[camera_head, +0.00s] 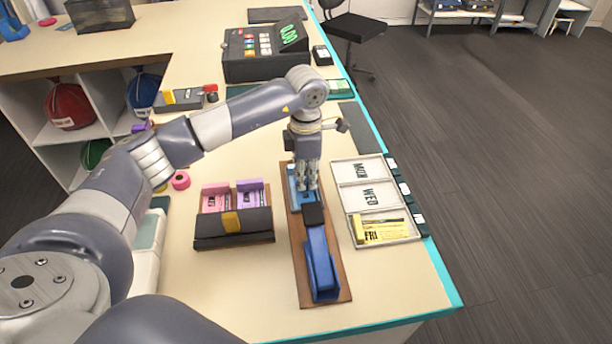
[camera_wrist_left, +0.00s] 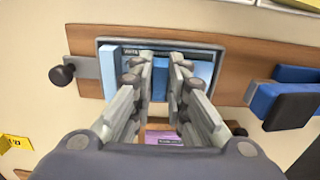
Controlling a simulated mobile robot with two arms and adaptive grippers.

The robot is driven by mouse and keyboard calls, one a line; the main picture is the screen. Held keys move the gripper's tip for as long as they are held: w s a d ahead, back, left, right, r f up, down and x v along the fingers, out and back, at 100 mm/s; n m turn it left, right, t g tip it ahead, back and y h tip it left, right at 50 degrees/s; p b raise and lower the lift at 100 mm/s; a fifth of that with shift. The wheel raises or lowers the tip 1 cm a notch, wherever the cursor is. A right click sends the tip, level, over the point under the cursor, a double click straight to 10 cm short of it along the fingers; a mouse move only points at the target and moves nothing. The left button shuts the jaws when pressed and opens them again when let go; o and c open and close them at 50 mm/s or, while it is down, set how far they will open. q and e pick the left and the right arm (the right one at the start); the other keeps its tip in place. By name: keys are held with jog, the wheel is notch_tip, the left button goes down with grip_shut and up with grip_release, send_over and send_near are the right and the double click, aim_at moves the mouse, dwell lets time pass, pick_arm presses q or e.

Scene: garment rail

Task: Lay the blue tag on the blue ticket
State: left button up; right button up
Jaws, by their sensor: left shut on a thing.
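The blue ticket (camera_head: 293,190) lies in a dark-edged slot on a long wooden board with a blue stapler-like press. In the left wrist view the blue ticket (camera_wrist_left: 203,70) shows on both sides of the fingers. My left gripper (camera_head: 308,187) points down over that slot. The fingers hide most of the tag in the head view. I cannot tell whether the tag touches the ticket. My right gripper is not in view.
The blue press (camera_head: 322,265) stands at the near end of the board. A dark holder (camera_head: 233,228) with pink and purple tickets is to the left. A white day tray (camera_head: 350,213) with a yellow ticket is to the right. A cash register (camera_head: 262,68) stands behind.

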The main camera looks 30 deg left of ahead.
pick_arm(q)
jog(key=o, duration=0.8)
jog(key=shift+c, duration=0.2)
jog(key=o, duration=0.5)
jog(key=shift+r, duration=0.15)
jog(key=shift+r+p, duration=1.4)
jog(key=shift+r, duration=0.95)
jog(key=shift+r, duration=0.1)
